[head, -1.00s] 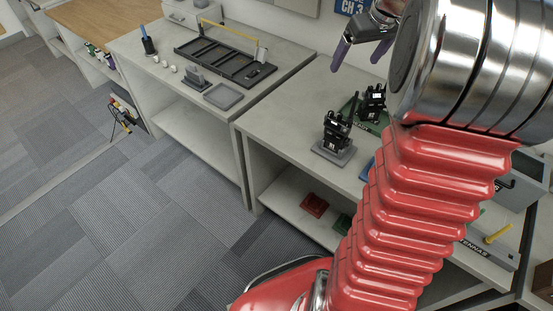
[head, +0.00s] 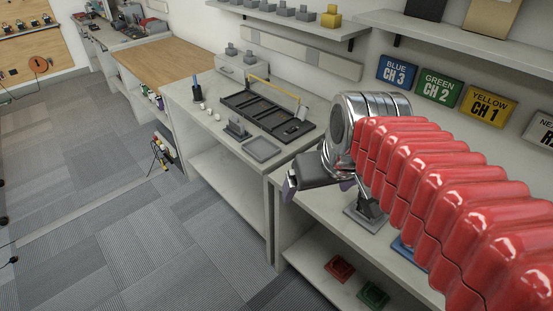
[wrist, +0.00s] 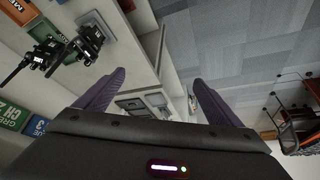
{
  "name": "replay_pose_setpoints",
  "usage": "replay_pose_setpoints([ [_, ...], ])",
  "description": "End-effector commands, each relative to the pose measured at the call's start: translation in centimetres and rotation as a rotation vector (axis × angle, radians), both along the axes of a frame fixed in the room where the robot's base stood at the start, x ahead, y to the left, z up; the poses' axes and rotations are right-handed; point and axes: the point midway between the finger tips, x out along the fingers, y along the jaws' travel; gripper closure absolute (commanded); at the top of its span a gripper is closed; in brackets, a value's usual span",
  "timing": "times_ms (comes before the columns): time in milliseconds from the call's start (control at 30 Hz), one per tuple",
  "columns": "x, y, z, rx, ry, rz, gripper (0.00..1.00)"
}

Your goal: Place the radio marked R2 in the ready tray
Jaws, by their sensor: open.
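Two black radios, one on a grey stand (wrist: 92,38) and one on a green mat (wrist: 45,55), show at the left of the wrist view. I cannot read a mark on either. In the head view, part of one radio (head: 372,206) shows on its grey stand (head: 362,220), behind my arm. My gripper (head: 300,186) is open and empty, left of that radio; its purple fingers are apart in the wrist view (wrist: 160,88). A flat grey tray (head: 262,149) lies on the far bench. No ready label is legible.
A black slotted rack (head: 240,104) with a yellow handle and a small grey stand (head: 236,128) are beside the tray. Channel signs (head: 438,87) hang on the wall. Red (head: 339,269) and green (head: 373,294) items lie on the lower shelf.

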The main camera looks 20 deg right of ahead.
Motion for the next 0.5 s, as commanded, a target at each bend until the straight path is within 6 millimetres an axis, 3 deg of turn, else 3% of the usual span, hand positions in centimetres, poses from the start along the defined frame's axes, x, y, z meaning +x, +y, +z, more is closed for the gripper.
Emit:
replay_pose_setpoints([
  [200, -4.2, 3.2, -2.1, 0.011, -0.028, 0.021, 0.12],
  [500, -5.8, 4.0, -3.3, 0.017, -0.035, 0.021, 0.12],
])
